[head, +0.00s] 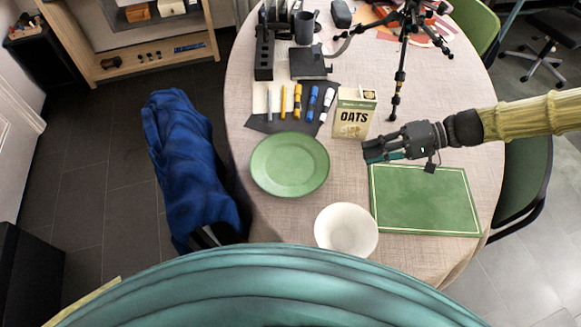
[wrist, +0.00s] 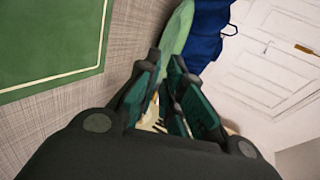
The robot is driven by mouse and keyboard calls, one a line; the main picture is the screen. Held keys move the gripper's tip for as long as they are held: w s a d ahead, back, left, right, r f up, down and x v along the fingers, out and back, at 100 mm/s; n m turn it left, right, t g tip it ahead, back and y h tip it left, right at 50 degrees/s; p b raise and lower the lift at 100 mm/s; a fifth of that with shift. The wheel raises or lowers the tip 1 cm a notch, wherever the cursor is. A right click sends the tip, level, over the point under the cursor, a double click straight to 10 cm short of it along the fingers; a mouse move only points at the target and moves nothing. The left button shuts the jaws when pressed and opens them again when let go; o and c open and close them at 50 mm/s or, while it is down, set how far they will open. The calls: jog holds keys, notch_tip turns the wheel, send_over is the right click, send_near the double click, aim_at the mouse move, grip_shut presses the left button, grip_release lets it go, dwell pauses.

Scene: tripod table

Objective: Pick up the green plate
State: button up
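The green plate (head: 290,164) lies flat on the table, left of centre in the head view, and is empty. Its edge also shows in the wrist view (wrist: 177,30), beyond my fingertips. My gripper (head: 368,152) is to the right of the plate, apart from it, in front of the oats box and above the far left of the green mat. In the wrist view my gripper (wrist: 172,72) shows its two fingers with a gap between them and nothing held.
An oats box (head: 352,117) stands right beside my gripper. A white bowl (head: 346,230) is in front of the plate, and a green mat (head: 425,200) lies to the right. Markers (head: 298,102) lie behind the plate. A blue-draped chair (head: 185,160) is at left.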

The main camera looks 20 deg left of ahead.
aim_at(331, 167)
jog(key=x, duration=0.6)
jog(key=shift+s+a+f+p, duration=0.1)
jog(key=shift+a+p, duration=0.25)
jog(key=shift+p, duration=0.05)
jog(key=shift+x, duration=2.05)
jog(key=shift+f, duration=0.1)
grip_shut()
